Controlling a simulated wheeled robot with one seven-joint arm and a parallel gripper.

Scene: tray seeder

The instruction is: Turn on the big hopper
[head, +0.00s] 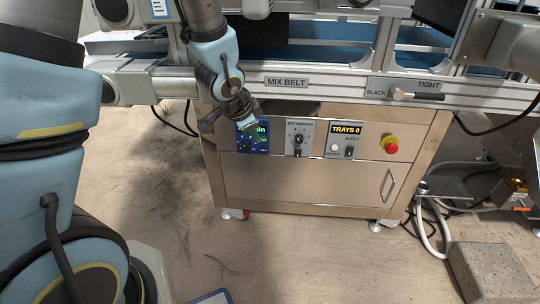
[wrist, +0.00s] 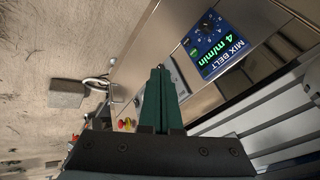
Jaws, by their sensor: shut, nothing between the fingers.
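A grey control plate (head: 299,138) with a dark knob and a small switch below it is on the front of the steel cabinet. Its small heading is too blurred to read, so I cannot confirm that it belongs to the big hopper. My gripper (head: 252,118) is in front of the blue MIX BELT panel (head: 247,141), left of the grey plate, and partly covers the blue panel. In the wrist view my gripper (wrist: 160,72) is shut and empty, its dark green fingers together. The blue panel (wrist: 216,45) there reads 4 m/min.
Right of the grey plate are a TRAYS 0 panel (head: 347,140) and a red emergency button (head: 392,147) on yellow. A SLACK/TIGHT lever (head: 404,94) is on the rail above. A drawer handle (head: 388,185) is lower right. A concrete block (head: 493,272) lies on the floor.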

